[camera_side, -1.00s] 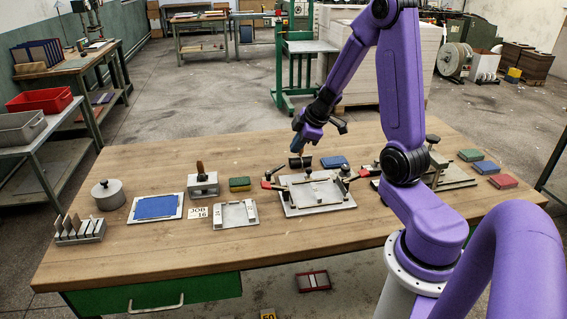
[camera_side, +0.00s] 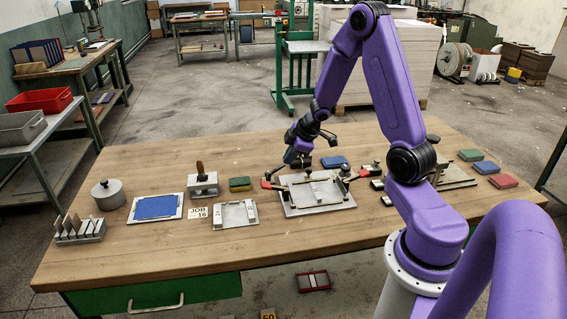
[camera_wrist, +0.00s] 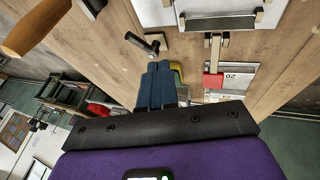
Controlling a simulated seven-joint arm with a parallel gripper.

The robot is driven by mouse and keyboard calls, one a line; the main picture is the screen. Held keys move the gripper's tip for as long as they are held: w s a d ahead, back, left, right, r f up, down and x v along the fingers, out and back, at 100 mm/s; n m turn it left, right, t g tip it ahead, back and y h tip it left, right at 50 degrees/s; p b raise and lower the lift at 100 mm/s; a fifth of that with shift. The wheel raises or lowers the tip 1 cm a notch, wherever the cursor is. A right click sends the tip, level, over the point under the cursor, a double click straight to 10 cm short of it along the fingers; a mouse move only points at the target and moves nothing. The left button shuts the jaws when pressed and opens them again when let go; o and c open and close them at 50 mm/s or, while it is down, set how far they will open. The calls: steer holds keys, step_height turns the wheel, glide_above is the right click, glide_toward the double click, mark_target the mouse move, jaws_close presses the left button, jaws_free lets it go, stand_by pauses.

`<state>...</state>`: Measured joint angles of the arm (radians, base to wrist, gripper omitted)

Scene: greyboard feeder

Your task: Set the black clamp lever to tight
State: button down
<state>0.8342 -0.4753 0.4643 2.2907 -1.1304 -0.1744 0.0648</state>
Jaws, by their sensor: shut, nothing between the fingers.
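The black lever (camera_wrist: 147,43), with a short metal end, lies just beyond my fingertips in the wrist view. It also shows at the back left of the pale clamp plate (camera_side: 318,206) in the side view, largely covered by my gripper (camera_side: 290,157). I cannot tell its exact setting. My gripper also shows in the wrist view (camera_wrist: 159,66), its blue fingers together and empty. It is low over the bench beside the lever; contact cannot be told. A red-ended lever (camera_wrist: 213,79) is to the right of my fingers.
A blue block (camera_side: 334,161) lies right of my gripper. A green and yellow pad (camera_side: 240,184) and a wooden-handled tool (camera_side: 201,172) stand to the left. Black knobs rise near the plate. The bench front (camera_side: 200,245) is clear.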

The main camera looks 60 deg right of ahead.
mark_target(276, 171)
steer(key=shift+x, duration=1.75)
steer(key=shift+w+d+f, duration=1)
steer(key=shift+w+d, duration=0.2)
steer(key=shift+d, duration=0.05)
